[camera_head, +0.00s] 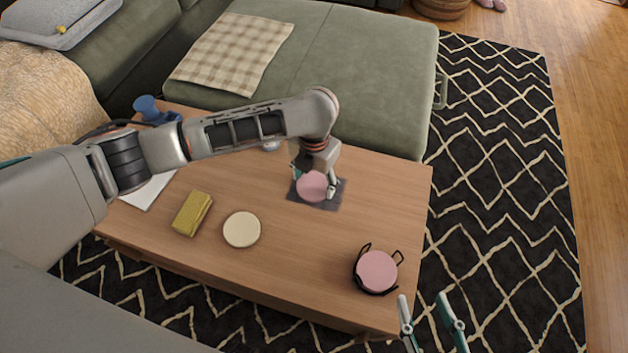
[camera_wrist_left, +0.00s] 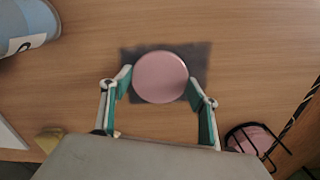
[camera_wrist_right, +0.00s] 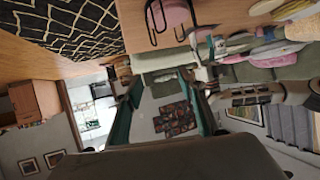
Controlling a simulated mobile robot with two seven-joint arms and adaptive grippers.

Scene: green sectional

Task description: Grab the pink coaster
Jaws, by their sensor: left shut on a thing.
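A round pink coaster (camera_head: 312,187) is over a dark grey square mat (camera_head: 332,202) on the wooden table. My left gripper (camera_head: 314,180) reaches down from above and is shut on this coaster. In the left wrist view, its two fingers press the left and right edges of the pink coaster (camera_wrist_left: 160,77); I cannot tell if it is lifted off the mat. Another pink coaster (camera_head: 377,271) sits in a black wire holder (camera_head: 359,279) at the table's front right. My right gripper (camera_head: 431,318) is open and empty, beyond the table's right edge.
A cream round coaster (camera_head: 241,230) and a yellow sponge-like block (camera_head: 192,214) lie on the wooden table (camera_head: 280,258) to the left. A blue object (camera_head: 150,108) stands at the back left. The green sofa (camera_head: 360,70) borders the back. The table's middle right is clear.

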